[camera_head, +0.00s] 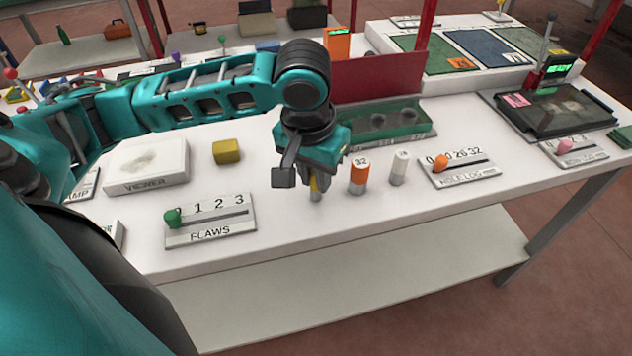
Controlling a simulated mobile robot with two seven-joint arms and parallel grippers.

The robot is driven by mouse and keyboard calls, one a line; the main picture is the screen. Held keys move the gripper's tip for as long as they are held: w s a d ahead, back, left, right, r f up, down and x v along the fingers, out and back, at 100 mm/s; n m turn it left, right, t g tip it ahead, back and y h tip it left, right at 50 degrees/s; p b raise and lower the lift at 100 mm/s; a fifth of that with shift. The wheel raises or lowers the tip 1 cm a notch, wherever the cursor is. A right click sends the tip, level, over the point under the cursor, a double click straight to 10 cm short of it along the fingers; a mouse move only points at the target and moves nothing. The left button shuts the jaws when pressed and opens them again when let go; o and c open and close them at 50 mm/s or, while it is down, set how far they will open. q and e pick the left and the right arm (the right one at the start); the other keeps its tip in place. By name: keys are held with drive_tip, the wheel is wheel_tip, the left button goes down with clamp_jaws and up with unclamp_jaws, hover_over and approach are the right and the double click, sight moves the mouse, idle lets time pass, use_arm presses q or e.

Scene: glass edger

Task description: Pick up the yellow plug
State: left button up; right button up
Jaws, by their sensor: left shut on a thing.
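My left gripper (305,187) reaches down from the teal arm at the middle of the table and is shut on the yellow plug (315,190). The plug is small and upright, with a yellow upper part and a pale lower part. The fingers hide much of it, and I cannot tell whether its base touches the table. My right gripper is not in view.
An orange plug (359,175) marked 32 and a white plug (399,167) stand just right of the gripper. A yellow block (227,151), the VIEWER box (146,165) and the FLAWS slider (211,230) are left. The HOLE LOG slider (460,174) is right.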

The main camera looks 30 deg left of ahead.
use_arm(q)
clamp_jaws()
wheel_tip(320, 180, up, 20)
drive_tip(key=p, duration=0.6)
idle(0.6)
drive_tip(key=shift+w, duration=0.15)
